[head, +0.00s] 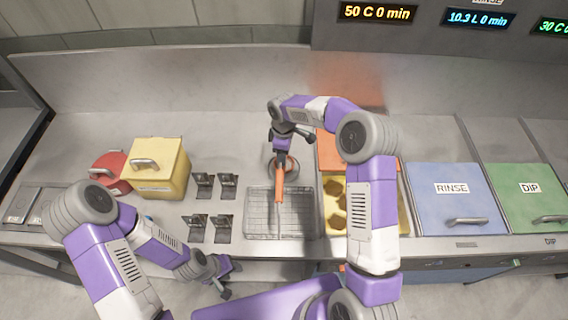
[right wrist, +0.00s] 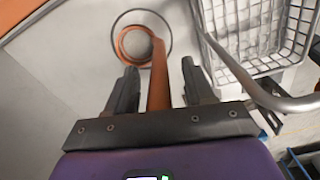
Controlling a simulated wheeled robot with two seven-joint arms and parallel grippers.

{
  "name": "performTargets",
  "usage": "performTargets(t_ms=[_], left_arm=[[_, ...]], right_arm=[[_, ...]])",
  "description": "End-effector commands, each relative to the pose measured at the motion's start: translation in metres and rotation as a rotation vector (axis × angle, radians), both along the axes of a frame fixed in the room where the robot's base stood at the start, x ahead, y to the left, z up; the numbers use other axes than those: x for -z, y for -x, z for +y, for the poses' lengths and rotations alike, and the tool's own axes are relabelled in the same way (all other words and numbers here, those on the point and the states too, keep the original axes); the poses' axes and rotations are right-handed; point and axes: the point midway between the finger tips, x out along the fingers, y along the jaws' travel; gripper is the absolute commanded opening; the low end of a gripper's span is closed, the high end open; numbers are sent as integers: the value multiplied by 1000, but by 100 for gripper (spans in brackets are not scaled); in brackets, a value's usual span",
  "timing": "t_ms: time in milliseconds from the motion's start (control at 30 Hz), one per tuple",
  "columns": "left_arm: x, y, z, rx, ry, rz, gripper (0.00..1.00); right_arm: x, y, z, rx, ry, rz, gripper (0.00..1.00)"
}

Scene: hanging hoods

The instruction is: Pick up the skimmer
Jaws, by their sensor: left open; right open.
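The skimmer (right wrist: 158,82) has an orange handle, which stands between the two dark fingers of my right gripper (right wrist: 159,72) in the right wrist view. The fingers are open, with a gap on each side of the handle. An orange ring inside a larger dark hoop shows beyond the handle; I cannot tell how they join. My left gripper (head: 224,276) is open and empty, low near the counter's front edge.
The wire basket (head: 258,218) is close by; its bent handle (right wrist: 250,88) passes right of my right gripper. A yellow box (head: 157,178), a red lid (head: 104,170) and dark brackets (head: 198,226) stand to the left. Blue RINSE (head: 450,205) and green DIP (head: 525,205) lids are right.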

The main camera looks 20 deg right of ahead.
Motion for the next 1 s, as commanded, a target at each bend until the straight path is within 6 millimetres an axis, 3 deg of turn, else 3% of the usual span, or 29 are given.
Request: performTargets(t_ms=[33, 400, 833, 1000], left_arm=[[0, 0, 0, 0, 0, 0, 43], [0, 0, 0, 0, 0, 0, 43], [0, 0, 0, 0, 0, 0, 43], [0, 0, 0, 0, 0, 0, 43]], right_arm=[[0, 0, 0, 0, 0, 0, 53], [0, 0, 0, 0, 0, 0, 0], [-2, 0, 0, 0, 0, -2, 0], [-16, -1, 0, 0, 1, -5, 0]])
